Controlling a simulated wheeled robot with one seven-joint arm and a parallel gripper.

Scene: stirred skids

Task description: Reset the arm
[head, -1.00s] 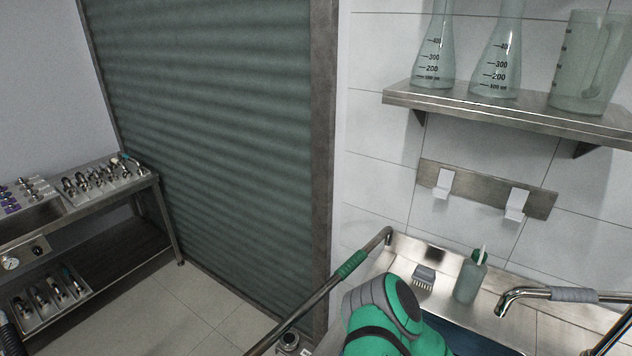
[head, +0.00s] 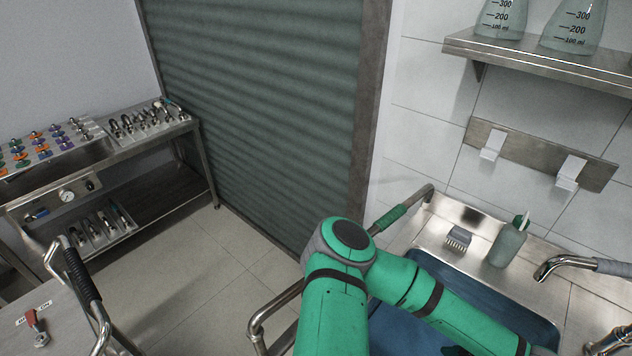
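My green arm shows in the head view, rising from the bottom edge, bent at an elbow and reaching to the lower right over a blue-lined sink basin (head: 395,322). A dark part shows at the bottom edge near the arm, and I cannot tell whether it belongs to my gripper. My gripper cannot be made out, so its opening is not shown.
A brush (head: 458,238) and a soap bottle (head: 507,243) stand on the sink's back ledge, left of a faucet (head: 560,265). A steel shelf (head: 540,62) holds flasks above. A metal bench (head: 95,165) with fittings stands left. Floor (head: 215,260) between is clear.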

